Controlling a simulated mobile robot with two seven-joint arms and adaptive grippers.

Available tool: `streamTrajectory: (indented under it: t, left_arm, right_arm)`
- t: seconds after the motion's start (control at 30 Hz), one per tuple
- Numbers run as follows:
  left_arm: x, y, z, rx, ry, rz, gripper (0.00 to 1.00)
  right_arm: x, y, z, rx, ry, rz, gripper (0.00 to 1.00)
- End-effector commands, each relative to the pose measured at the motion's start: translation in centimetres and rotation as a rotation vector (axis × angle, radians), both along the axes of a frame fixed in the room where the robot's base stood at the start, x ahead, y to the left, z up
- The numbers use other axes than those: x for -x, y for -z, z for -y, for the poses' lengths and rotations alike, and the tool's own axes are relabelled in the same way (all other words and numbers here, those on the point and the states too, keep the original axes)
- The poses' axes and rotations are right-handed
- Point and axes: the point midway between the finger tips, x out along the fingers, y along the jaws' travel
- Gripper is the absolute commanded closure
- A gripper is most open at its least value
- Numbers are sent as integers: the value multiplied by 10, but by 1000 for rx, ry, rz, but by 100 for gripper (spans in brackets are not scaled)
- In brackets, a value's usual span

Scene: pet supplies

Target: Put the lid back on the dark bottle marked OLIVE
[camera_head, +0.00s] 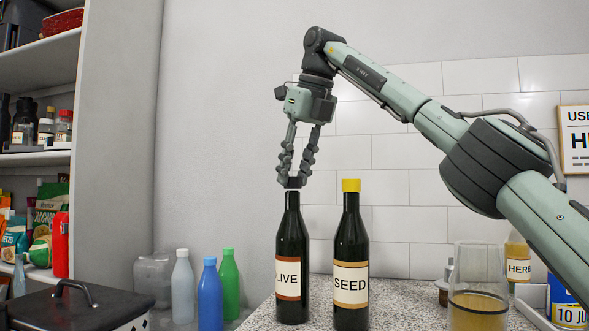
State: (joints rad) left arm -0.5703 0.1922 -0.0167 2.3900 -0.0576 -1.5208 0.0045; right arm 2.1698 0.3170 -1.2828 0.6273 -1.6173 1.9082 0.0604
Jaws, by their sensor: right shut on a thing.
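The dark bottle marked OLIVE (291,245) stands upright on the speckled counter, its label partly turned so that only "LIVE" reads. My right gripper (292,181) points down directly above its neck. The fingertips are shut on a small dark lid (293,184), which lines up with the bottle mouth. A thin pale band shows just under the lid; I cannot tell whether the lid is seated or just above the rim. My left gripper is out of view.
A dark bottle marked SEED (351,258) with a yellow cap stands close on the right. A glass (479,300) and small jars stand at the right under my arm. Plastic bottles (209,290) stand at the left, near a shelf (38,160) and a dark lidded bin (75,303).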

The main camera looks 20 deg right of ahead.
Motion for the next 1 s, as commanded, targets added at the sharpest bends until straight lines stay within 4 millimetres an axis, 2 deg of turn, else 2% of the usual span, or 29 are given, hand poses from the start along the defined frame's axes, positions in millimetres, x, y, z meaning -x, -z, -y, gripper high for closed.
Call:
streamTrajectory:
  t: [1.0]
  left_arm:
    - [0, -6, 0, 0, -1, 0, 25]
  right_arm:
    - [0, 0, 0, 0, 0, -1, 85]
